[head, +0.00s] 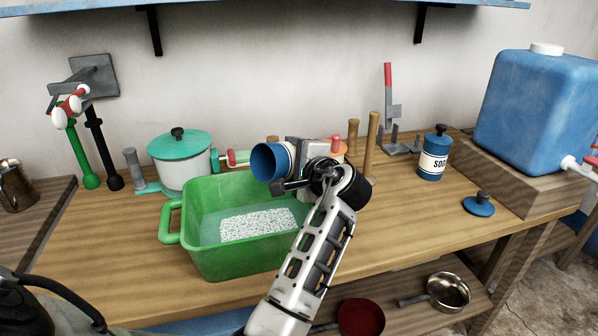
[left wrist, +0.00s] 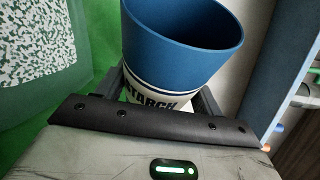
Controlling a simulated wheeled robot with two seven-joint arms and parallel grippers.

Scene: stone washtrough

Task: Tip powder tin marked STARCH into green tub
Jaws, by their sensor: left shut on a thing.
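The powder tin (head: 268,163) is blue with a white band. In the left wrist view the band of the tin (left wrist: 180,45) reads STARCH in part. My left gripper (head: 297,165) is shut around the tin and holds it above the right back part of the green tub (head: 228,262). The tin lies tilted on its side, its open mouth facing left over the tub. No powder shows inside the mouth; its bottom is hidden. A patch of white grains (head: 257,224) lies in the tub, also seen in the left wrist view (left wrist: 40,38). My right gripper is out of view.
A blue SODA tin (head: 433,155) stands at the right, with a loose blue lid (head: 479,205) near it. A teal-lidded pot (head: 180,160) stands behind the tub. Wooden pegs (head: 371,145) stand behind my gripper. A large blue container (head: 540,110) is far right.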

